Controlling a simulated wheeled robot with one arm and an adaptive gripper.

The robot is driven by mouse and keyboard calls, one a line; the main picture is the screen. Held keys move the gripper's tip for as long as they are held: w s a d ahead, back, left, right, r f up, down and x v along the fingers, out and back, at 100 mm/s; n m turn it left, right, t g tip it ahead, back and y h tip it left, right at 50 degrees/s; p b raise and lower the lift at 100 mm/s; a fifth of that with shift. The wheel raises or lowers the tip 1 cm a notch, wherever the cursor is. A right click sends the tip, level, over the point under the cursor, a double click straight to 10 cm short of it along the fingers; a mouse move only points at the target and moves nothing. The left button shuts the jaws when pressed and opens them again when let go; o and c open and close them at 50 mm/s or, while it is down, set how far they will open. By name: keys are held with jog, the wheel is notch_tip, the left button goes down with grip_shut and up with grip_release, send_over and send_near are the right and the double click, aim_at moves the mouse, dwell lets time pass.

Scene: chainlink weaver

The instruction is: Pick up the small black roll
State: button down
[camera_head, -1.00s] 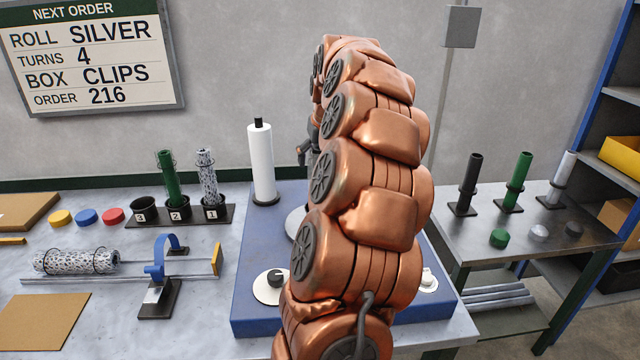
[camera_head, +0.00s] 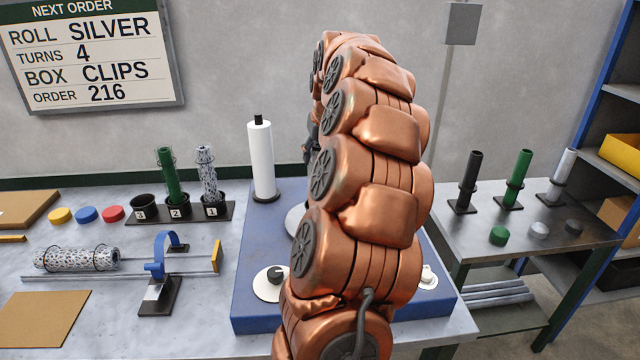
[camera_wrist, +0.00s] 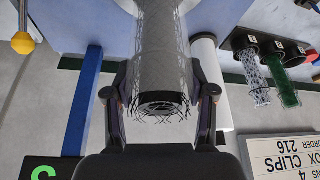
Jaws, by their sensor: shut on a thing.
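A small black roll (camera_head: 573,227) lies at the right end of a row of short rolls on the right-hand table in the head view. My gripper (camera_wrist: 160,90) shows in the wrist view, well away from that roll. Its fingers are shut on a grey wire mesh tube (camera_wrist: 160,45), one finger on each side. The near end of the tube is dark and open, with loose wire ends. In the head view my copper arm hides most of the gripper and the tube.
A short green roll (camera_head: 498,236) and a short silver roll (camera_head: 538,231) lie left of the black one. Black, green and silver posts (camera_head: 470,175) stand behind them. A white roll (camera_head: 260,160) stands on the blue base (camera_head: 248,290). Blue shelving (camera_head: 590,110) bounds the right.

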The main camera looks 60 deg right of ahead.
dwell(0.4)
notch_tip(320, 180, up, 10)
jog(key=b, duration=0.2)
dwell(0.6)
dwell(0.7)
